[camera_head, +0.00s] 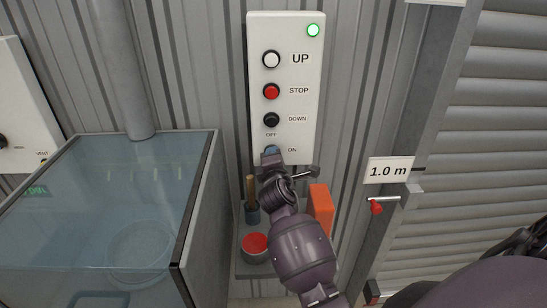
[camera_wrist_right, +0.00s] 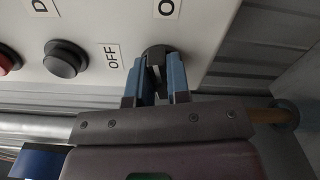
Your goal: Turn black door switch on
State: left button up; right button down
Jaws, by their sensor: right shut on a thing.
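The white control panel (camera_head: 260,35) hangs on the corrugated wall, with UP, STOP and DOWN buttons above a black switch labelled OFF and ON. The black switch (camera_wrist_right: 156,50) shows in the right wrist view, partly hidden between the blue fingers. My right gripper (camera_head: 271,152) is at the lower end of the panel. It is shut on the switch's knob, with one finger (camera_wrist_right: 158,75) pair on either side of it. The knob's exact angle is hard to tell. A green lamp (camera_head: 313,30) glows at the panel's top right. My left gripper is not in view.
A glass-topped tank (camera_head: 200,190) stands at the left. Below the panel, a shelf holds a red-topped round thing (camera_head: 255,243), a wooden-handled tool (camera_head: 250,190) and an orange block (camera_head: 321,208). A ribbed shutter (camera_head: 480,160) with a red-knobbed lever (camera_head: 376,207) is at the right.

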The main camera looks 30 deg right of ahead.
jog(key=shift+f+m, duration=0.15)
jog(key=shift+m, duration=1.45)
jog(key=c, duration=1.1)
grip_release()
jog(key=shift+s, duration=0.15)
